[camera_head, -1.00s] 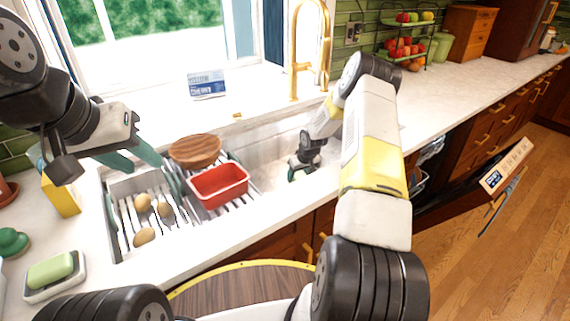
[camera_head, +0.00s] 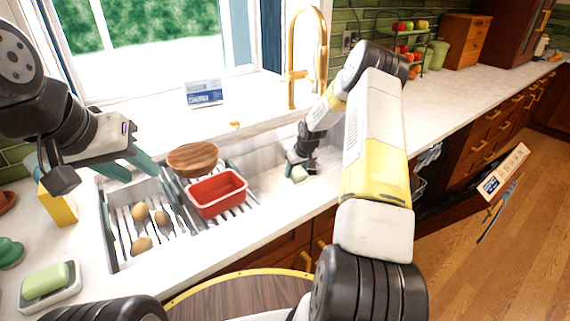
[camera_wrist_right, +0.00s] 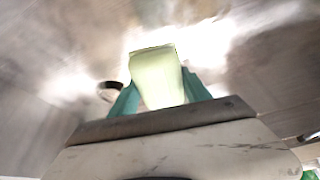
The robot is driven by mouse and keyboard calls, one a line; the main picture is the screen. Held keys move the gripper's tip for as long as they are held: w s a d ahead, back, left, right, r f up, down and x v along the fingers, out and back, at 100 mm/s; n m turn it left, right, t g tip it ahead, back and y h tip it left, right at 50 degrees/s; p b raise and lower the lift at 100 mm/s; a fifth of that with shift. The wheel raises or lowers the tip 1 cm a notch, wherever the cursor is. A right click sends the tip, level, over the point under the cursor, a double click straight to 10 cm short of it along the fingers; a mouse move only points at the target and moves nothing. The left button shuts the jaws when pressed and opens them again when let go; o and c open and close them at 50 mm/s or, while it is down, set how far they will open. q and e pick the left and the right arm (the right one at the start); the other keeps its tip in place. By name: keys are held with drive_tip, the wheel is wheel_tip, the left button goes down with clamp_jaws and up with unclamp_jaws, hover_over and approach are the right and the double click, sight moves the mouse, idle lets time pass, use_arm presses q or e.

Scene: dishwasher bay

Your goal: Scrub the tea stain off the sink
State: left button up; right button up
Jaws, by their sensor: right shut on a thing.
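The sink (camera_head: 262,197) is a pale basin set in the white counter, with a drying rack over its left part. My right gripper (camera_head: 297,170) is down inside the basin. It is shut on a pale green sponge-like block (camera_head: 299,174), which also shows between the teal fingers in the right wrist view (camera_wrist_right: 157,76). Blurred brownish-grey patches cover the basin surface in that view; I cannot tell which is the tea stain. My left gripper (camera_head: 132,167) is open and empty above the rack's left part.
A red tub (camera_head: 217,207), a wooden bowl (camera_head: 192,158) and several potatoes (camera_head: 140,212) are on the rack. A gold faucet (camera_head: 291,88) rises behind the basin. A green soap bar (camera_head: 45,280) sits front left. The dishwasher door (camera_head: 452,208) hangs open at right.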

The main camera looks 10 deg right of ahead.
drive_tip(key=shift+r, duration=1.45)
drive_tip(key=shift+a, duration=0.1)
